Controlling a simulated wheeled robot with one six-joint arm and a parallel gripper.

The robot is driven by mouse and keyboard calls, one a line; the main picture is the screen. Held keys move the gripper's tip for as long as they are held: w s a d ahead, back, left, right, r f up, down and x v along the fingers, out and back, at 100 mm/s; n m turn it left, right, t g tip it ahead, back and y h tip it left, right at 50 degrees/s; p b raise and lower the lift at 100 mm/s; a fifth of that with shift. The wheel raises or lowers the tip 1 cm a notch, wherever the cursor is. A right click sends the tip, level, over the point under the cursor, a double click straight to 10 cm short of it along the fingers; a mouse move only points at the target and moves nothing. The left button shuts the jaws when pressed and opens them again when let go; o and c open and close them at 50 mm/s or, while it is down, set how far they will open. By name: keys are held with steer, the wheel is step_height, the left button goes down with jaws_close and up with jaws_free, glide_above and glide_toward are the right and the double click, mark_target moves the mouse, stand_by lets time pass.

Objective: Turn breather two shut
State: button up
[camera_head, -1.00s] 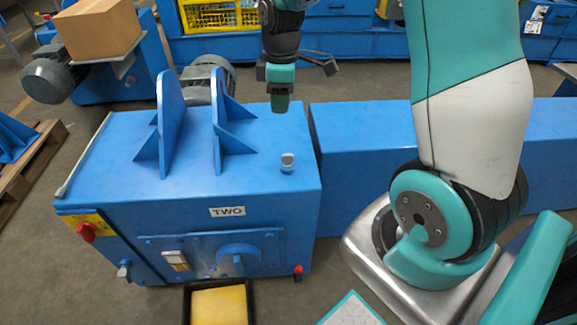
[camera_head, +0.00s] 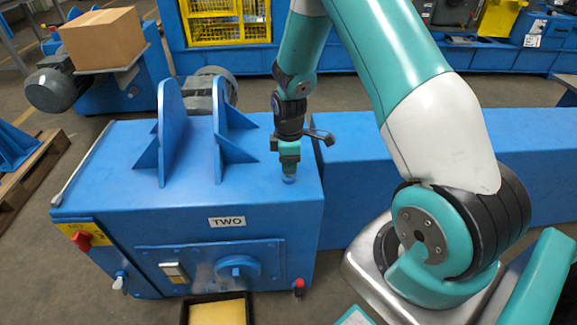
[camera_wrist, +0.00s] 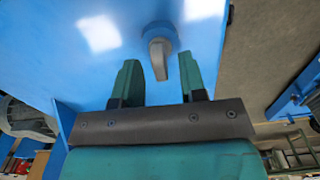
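The blue housing labelled TWO (camera_head: 226,222) stands in front of me. Its breather, a small grey cap with a stubby lever, sits on the top face near the right end. In the head view my gripper (camera_head: 289,172) is above it and hides most of it. In the wrist view the breather (camera_wrist: 160,48) is plain, and its lever points down the picture. My gripper (camera_wrist: 159,80) is open there, with one teal finger on each side of the lever's end. I see gaps on both sides and no clear contact.
Upright blue brackets (camera_head: 170,135) stand on the housing left of my gripper. The front has a round blue knob (camera_head: 238,268), a red switch knob (camera_head: 80,240) and a small red-topped part (camera_head: 299,284). A yellow-filled tray (camera_head: 217,312) lies below. A long blue guard (camera_head: 350,170) extends right.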

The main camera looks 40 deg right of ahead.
steer(key=shift+f, duration=0.65)
jaws_close()
